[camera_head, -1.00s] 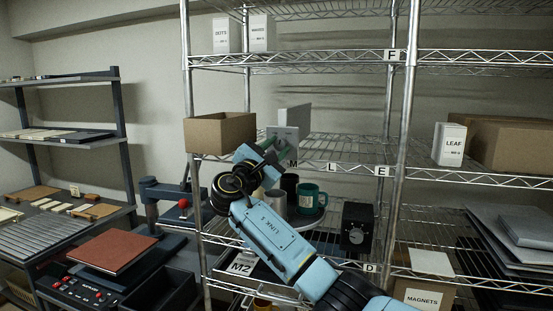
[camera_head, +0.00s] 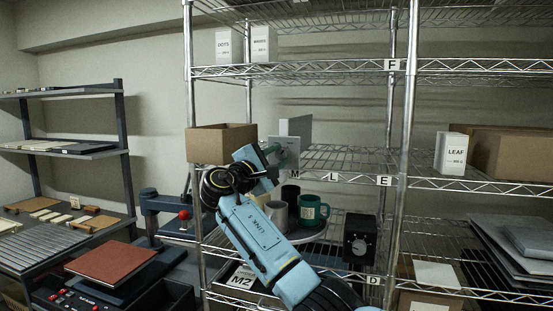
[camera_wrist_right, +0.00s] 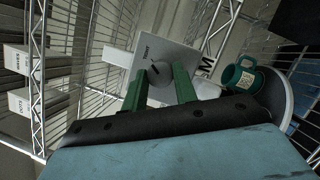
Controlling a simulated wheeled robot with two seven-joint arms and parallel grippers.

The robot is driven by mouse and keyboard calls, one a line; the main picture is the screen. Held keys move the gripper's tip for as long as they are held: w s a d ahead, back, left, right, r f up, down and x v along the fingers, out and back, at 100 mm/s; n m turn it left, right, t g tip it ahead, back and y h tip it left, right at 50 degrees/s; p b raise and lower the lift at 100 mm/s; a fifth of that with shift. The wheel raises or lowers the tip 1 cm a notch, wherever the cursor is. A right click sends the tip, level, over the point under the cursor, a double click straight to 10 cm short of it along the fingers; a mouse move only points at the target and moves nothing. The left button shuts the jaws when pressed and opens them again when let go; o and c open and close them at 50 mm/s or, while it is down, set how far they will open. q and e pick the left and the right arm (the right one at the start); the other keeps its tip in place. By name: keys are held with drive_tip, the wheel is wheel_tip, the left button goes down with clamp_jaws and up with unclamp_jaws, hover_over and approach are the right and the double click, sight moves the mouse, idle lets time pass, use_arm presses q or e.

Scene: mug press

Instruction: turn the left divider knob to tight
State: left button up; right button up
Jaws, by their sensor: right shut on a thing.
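The left divider is a pale grey-white panel (camera_head: 295,130) standing on the wire shelf with the M label, right of a cardboard box. In the right wrist view its face (camera_wrist_right: 158,50) shows with a dark pointer and small lettering, and the round grey knob (camera_wrist_right: 155,82) sits between my green fingers. My right gripper (camera_wrist_right: 160,88) is shut on this knob. In the head view the right gripper (camera_head: 279,157) is at the panel's front, and the knob is hidden behind it. My left gripper is not in view.
A cardboard box (camera_head: 221,145) stands left of the panel. Below, a round tray (camera_head: 310,233) holds a green mug (camera_head: 313,211), a grey mug (camera_head: 277,213) and a black one. A black dial box (camera_head: 360,238) stands right of it. A shelf post (camera_head: 193,90) rises at left.

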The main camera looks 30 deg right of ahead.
drive_tip(key=o, duration=1)
drive_tip(key=shift+c, duration=0.2)
drive_tip(key=shift+a, duration=0.1)
drive_tip(key=b+v, duration=0.1)
drive_tip(key=v, duration=1.2)
drive_tip(key=shift+a+f, duration=0.1)
